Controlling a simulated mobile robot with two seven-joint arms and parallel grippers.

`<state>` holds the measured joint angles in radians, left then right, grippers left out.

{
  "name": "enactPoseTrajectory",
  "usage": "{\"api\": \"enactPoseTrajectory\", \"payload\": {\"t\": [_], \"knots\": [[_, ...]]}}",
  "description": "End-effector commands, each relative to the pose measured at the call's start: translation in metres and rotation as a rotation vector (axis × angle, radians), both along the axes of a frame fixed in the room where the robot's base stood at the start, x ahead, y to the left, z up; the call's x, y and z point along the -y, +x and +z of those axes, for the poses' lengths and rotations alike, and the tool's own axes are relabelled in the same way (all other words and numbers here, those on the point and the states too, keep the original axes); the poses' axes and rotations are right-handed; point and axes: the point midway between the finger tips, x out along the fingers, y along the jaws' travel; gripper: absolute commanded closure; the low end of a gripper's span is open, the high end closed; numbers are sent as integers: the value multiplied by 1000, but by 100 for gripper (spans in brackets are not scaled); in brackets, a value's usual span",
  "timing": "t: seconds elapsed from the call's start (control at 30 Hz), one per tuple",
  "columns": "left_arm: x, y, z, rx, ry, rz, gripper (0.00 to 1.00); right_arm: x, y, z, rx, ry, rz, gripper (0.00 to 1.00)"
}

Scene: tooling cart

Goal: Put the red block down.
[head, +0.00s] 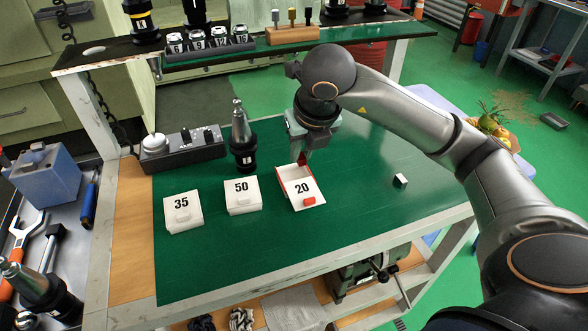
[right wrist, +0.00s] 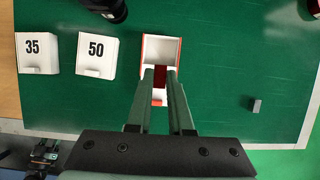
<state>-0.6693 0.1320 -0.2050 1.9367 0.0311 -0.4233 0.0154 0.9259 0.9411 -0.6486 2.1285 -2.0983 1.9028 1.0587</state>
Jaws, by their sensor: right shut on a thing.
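My right gripper (head: 304,157) is shut on a red block (right wrist: 160,75), which shows dark red between the two fingers (right wrist: 163,85) in the right wrist view. In the head view the gripper points down over the back part of the white box labelled 20 (head: 290,175). This box has red edges, an open top and a red tab on its front. It also shows in the right wrist view (right wrist: 147,48), partly hidden behind the fingers. I cannot tell whether the block touches the box. My left gripper is not in view.
White boxes labelled 35 (head: 183,212) and 50 (head: 242,196) stand left of box 20. A tool holder (head: 242,150) and a grey control unit (head: 182,153) stand behind them. A small grey-white block (head: 401,181) lies right on the green top, with free room around it.

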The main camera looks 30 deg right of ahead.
Motion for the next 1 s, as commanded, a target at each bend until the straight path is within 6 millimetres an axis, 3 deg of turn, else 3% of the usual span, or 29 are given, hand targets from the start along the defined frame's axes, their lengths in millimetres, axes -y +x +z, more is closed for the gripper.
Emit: {"api": "enactPoseTrajectory", "payload": {"t": [0.1,0.23,0.43,0.6,1.0], "knots": [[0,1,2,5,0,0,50,5,16,-25,-7,1,0,100],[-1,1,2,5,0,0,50,8,29,-40,-4,1,1,100],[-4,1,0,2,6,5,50,11,39,-53,-4,0,2,100],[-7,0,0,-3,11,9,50,12,41,-78,-5,-1,2,100],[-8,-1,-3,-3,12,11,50,12,42,-87,-1,0,2,100]]}}
